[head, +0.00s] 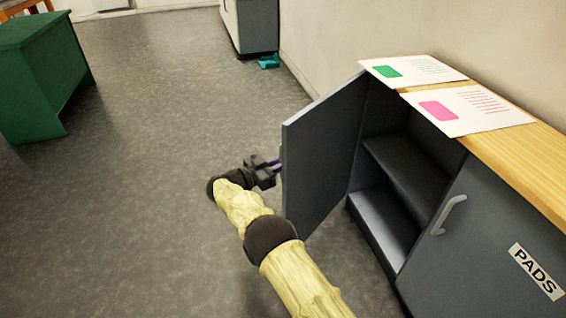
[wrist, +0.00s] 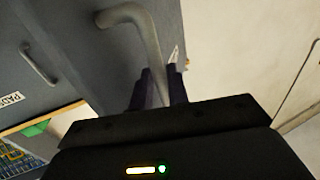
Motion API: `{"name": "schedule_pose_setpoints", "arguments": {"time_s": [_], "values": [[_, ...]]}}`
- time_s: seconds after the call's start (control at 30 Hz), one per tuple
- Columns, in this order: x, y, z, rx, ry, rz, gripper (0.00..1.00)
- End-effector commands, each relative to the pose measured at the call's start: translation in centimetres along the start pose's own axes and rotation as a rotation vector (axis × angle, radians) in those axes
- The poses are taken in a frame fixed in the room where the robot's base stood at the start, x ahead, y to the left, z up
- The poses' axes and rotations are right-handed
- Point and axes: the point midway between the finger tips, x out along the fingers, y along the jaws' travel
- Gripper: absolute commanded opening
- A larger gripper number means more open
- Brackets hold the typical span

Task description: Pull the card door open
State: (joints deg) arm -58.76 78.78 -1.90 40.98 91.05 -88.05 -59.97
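The grey card door (head: 325,150) is the left door of the low cabinet. It stands wide open, swung out from the cabinet front, and the dark shelf (head: 405,165) inside shows no contents. My gripper (head: 274,166) is at the outer face of the door, near its free edge. In the wrist view, the door's curved metal handle (wrist: 148,40) runs down between the fingers of my gripper (wrist: 162,88), which look closed on it. The handle is hidden behind the door in the head view. A white label edge shows beside the fingers but is unreadable.
The shut PADS door (head: 490,235) with its own handle (head: 448,214) is on the right. Two printed sheets (head: 468,110) lie on the wooden top (head: 520,160). A green cabinet (head: 40,75) stands far left. The floor left of the door is clear.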

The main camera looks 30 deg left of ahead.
Motion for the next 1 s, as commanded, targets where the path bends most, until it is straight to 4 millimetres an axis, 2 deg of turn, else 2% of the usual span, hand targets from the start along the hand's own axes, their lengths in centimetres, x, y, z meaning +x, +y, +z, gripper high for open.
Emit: {"name": "schedule_pose_setpoints", "arguments": {"time_s": [0.17, 0.83, 1.0], "values": [[-1.6, -0.1, -0.1, 0.0, -0.001, -0.003, 0.17], [-14.7, 0.0, 0.1, 0.002, -0.001, 0.0, 0.17], [-16.4, 0.0, 0.1, 0.002, -0.001, 0.002, 0.17]]}}
